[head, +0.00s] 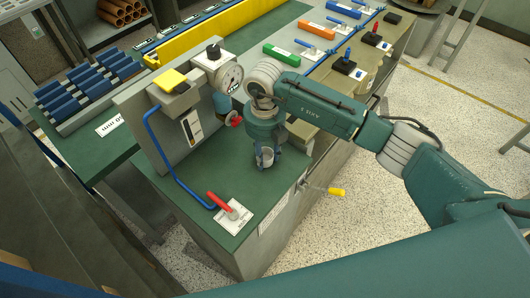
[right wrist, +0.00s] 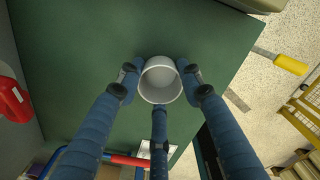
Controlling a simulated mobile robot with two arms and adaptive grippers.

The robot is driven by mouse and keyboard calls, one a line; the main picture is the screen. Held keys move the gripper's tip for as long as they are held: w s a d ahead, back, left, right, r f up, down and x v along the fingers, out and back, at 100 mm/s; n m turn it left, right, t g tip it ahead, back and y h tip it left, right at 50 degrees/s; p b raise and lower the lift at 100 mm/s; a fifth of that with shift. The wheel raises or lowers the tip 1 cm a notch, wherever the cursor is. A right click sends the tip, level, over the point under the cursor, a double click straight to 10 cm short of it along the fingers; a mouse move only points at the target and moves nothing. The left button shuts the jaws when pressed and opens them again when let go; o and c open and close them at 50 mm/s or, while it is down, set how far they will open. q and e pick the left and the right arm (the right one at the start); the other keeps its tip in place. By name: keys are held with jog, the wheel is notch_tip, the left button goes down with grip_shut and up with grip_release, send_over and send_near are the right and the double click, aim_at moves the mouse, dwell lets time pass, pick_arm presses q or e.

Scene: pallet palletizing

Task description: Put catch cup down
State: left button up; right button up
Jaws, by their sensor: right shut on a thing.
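The catch cup (head: 267,161) is a small white-grey round cup, over the green bench top near its front edge. It is upright. In the right wrist view the cup (right wrist: 160,80) shows its open mouth, and it looks empty. My right gripper (head: 266,154) points down from above with its blue fingers around the cup, shut on it. In the right wrist view the fingers (right wrist: 160,88) press at the cup's sides. I cannot tell whether the cup's base touches the bench. My left gripper is not in view.
The green bench top (head: 190,183) is clear left of the cup. A panel with a round gauge (head: 230,78) and a red knob (head: 235,121) stands behind. A red-handled lever (head: 222,202) sits at the front left. A yellow handle (head: 336,191) sticks out past the bench edge.

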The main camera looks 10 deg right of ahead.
aim_at(265, 154)
jog(key=shift+f, duration=0.2)
jog(key=o, duration=1)
jog(key=shift+r, duration=0.1)
jog(key=shift+r, duration=0.15)
notch_tip(265, 154, up, 12)
jog(key=b, duration=0.3)
